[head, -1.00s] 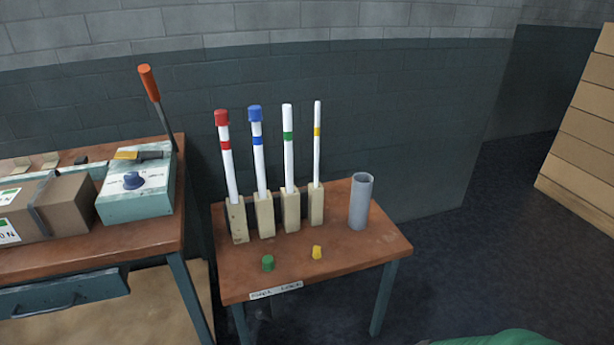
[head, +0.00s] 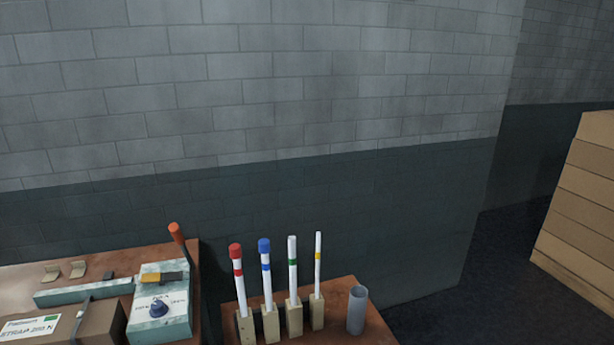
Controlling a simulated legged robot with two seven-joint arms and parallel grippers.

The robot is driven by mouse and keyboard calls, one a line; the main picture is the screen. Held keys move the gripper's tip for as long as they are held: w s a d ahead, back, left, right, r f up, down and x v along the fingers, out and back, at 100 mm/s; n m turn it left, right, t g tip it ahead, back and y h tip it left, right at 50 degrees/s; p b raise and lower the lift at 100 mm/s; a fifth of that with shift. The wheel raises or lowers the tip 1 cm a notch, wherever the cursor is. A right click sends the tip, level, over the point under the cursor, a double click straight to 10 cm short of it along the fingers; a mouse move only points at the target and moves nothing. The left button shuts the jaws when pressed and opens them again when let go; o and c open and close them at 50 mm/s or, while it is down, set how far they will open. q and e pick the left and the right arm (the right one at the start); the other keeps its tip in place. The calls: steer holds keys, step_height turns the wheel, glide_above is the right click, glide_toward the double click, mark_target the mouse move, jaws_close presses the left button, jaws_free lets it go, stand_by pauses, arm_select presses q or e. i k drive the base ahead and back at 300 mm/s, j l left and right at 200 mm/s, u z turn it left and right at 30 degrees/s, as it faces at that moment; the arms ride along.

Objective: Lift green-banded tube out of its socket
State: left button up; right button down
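The green-banded tube (head: 292,278) is white and stands upright in its wooden socket block (head: 294,317), third from the left in a row. It has no cap on its top end. To its left stand a red-banded tube with a red cap (head: 236,250) and a blue-banded tube with a blue cap (head: 265,246). Neither of my grippers shows in the head view.
A grey open cylinder (head: 357,310) stands right of the sockets on the small brown table (head: 338,287). A larger bench at left holds a teal box (head: 160,318) with an orange-handled lever (head: 177,234) and a cardboard box (head: 95,328). Stacked wooden boards (head: 580,215) stand far right.

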mark_target(293, 251)
steer(key=i+l+z, duration=0.2)
steer(key=i+l, duration=0.15)
steer(key=i, duration=0.15)
steer(key=i+l+z, duration=0.25)
steer(key=i, duration=0.25)
